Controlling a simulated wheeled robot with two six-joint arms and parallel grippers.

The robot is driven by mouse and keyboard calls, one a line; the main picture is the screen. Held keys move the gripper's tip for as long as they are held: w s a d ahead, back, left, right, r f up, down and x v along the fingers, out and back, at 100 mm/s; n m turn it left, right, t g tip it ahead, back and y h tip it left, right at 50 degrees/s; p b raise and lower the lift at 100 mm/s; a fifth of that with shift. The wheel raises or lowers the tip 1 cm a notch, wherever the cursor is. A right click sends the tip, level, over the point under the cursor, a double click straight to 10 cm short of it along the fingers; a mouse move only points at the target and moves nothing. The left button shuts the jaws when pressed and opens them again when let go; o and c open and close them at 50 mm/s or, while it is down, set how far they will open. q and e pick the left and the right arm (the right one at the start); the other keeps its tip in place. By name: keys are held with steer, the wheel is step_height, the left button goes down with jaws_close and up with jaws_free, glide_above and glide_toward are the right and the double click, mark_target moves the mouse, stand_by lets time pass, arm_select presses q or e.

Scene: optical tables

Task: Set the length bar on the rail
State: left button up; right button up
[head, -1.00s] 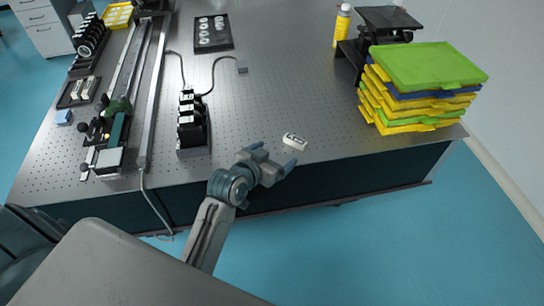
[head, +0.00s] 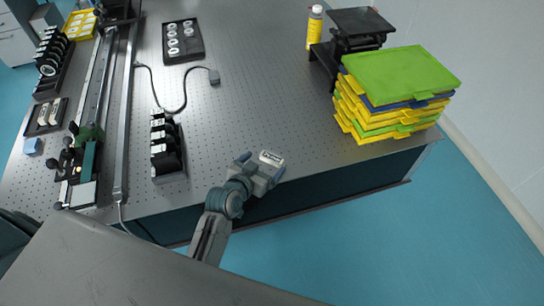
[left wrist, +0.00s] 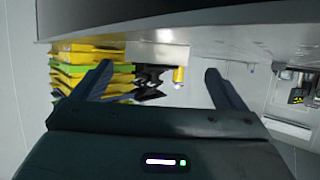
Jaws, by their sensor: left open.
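A small white bar with dark lettering, likely the length bar (head: 271,158), lies near the table's front edge. My left gripper (head: 261,165) is open at that edge, its fingertips close to the bar; I cannot tell if they touch it. In the left wrist view, which looks upside down, a pale block (left wrist: 158,56) shows ahead between the open fingers (left wrist: 158,72). A long rail (head: 104,75) with dark fittings runs along the left of the table, beside a bare grey bar (head: 124,105). My right gripper is not in view.
A black holder with upright plates (head: 165,145) stands left of my gripper, with a cable behind it. Stacked yellow, blue and green trays (head: 395,90) stand at right. A tray with two pale blocks (head: 45,116) lies at far left. The middle of the table is clear.

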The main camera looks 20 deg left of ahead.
mark_target(272, 156)
arm_select(q)
steer(key=p+x, duration=0.1)
steer(key=x, duration=0.3)
steer(key=shift+w+d+r+p, duration=0.2)
steer(key=shift+d+p, duration=0.05)
steer(key=shift+p, duration=0.1)
steer(key=shift+w+d+f, duration=0.1)
steer(key=shift+w+f, duration=0.1)
steer(key=shift+w, duration=0.1)
steer(key=shift+w+f, duration=0.15)
steer(key=shift+c, duration=1.3)
steer(key=c, duration=0.7)
steer(key=shift+c, duration=1.4)
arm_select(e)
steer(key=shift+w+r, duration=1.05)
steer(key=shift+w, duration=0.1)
